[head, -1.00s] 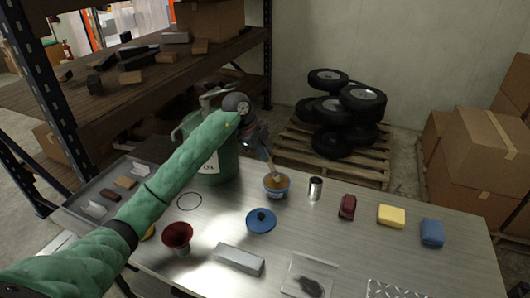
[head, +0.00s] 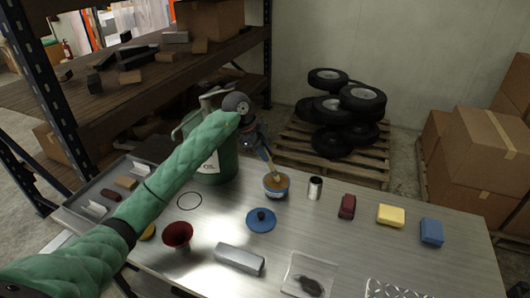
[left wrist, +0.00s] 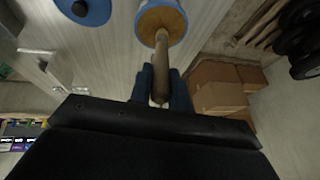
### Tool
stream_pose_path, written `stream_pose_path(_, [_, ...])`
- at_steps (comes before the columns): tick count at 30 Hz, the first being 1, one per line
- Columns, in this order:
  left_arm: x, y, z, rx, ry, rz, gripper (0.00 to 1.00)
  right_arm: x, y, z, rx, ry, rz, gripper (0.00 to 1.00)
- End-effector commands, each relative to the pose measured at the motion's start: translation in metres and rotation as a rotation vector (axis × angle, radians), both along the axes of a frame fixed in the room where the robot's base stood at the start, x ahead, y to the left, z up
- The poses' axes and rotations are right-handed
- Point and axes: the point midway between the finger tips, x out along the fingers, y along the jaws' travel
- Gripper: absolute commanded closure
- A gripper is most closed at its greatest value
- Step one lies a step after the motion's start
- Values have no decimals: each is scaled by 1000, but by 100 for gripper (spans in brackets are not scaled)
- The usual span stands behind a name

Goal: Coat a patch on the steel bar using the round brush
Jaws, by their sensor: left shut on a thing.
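My left gripper (head: 264,152) is shut on the round brush (head: 273,170) by its wooden handle, which also shows between the fingers in the left wrist view (left wrist: 161,72). The brush points down into a small blue-and-white pot (head: 276,192) of amber coating; its bristles are hidden in the pot. The pot also shows in the left wrist view (left wrist: 143,24). The steel bar (head: 239,259) lies flat near the front of the metal table, in front of the blue lid (head: 261,220). My right gripper is not in view.
Table between bar and blocks is mostly clear.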

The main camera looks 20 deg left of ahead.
Motion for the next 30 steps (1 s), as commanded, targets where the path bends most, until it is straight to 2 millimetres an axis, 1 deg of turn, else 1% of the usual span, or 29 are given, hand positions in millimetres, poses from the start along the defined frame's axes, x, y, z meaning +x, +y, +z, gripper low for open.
stream_pose_path(5, [0,0,-1,1,2,0,100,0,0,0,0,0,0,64])
stream_pose_path(10, [0,0,4,1,2,-1,100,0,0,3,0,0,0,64])
stream_pose_path(30, [0,0,47,0,1,0,100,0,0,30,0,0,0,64])
